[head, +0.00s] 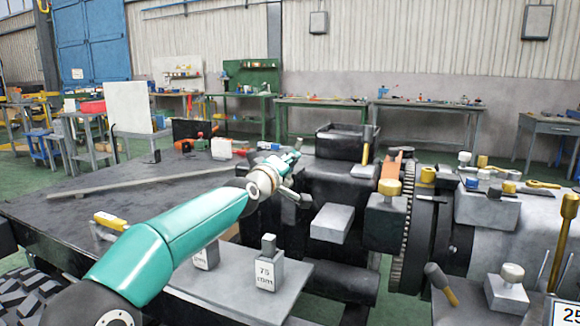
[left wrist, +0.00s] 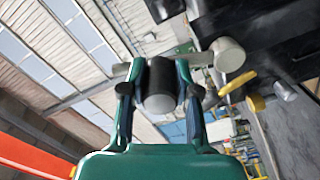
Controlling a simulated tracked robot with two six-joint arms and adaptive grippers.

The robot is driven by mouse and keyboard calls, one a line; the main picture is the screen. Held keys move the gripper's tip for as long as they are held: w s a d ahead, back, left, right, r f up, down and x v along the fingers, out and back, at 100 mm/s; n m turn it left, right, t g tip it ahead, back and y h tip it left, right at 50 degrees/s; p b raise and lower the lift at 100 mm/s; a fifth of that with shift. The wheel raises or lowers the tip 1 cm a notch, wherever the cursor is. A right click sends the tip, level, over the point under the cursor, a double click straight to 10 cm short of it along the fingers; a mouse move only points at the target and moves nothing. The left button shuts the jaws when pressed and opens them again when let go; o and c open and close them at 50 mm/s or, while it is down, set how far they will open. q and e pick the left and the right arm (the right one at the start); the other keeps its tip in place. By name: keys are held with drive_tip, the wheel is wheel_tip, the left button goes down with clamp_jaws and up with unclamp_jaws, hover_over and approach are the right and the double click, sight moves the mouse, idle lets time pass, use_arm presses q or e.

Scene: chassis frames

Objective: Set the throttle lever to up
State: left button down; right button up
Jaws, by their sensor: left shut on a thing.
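My left gripper (head: 290,165) reaches in from the left beside the dark block of the chassis. In the left wrist view its two fingers (left wrist: 160,95) are closed on a dark, round-ended grip (left wrist: 160,88), which I take to be the throttle lever. A grey bar with a round end (left wrist: 228,55) runs behind that grip. In the head view the lever is mostly hidden by my gripper, so its exact angle cannot be told. My right gripper is not in view.
A dark chassis deck (head: 70,215) lies left. A block marked 75 (head: 269,275) stands on the grey plate below my gripper. A grey box (head: 332,222), a toothed ring (head: 402,250) and a black-tipped lever (head: 440,283) are to the right. Workbenches (head: 420,104) stand far back.

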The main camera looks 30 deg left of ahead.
use_arm(q)
drive_tip(key=shift+a+r, duration=0.1)
drive_tip(key=shift+a, duration=0.05)
drive_tip(key=c, duration=0.8)
unclamp_jaws()
drive_tip(key=shift+w, duration=0.1)
drive_tip(key=shift+c, duration=0.2)
drive_tip(key=s+d, duration=0.1)
drive_tip(key=s, duration=1.1)
drive_tip(key=shift+f, duration=0.2)
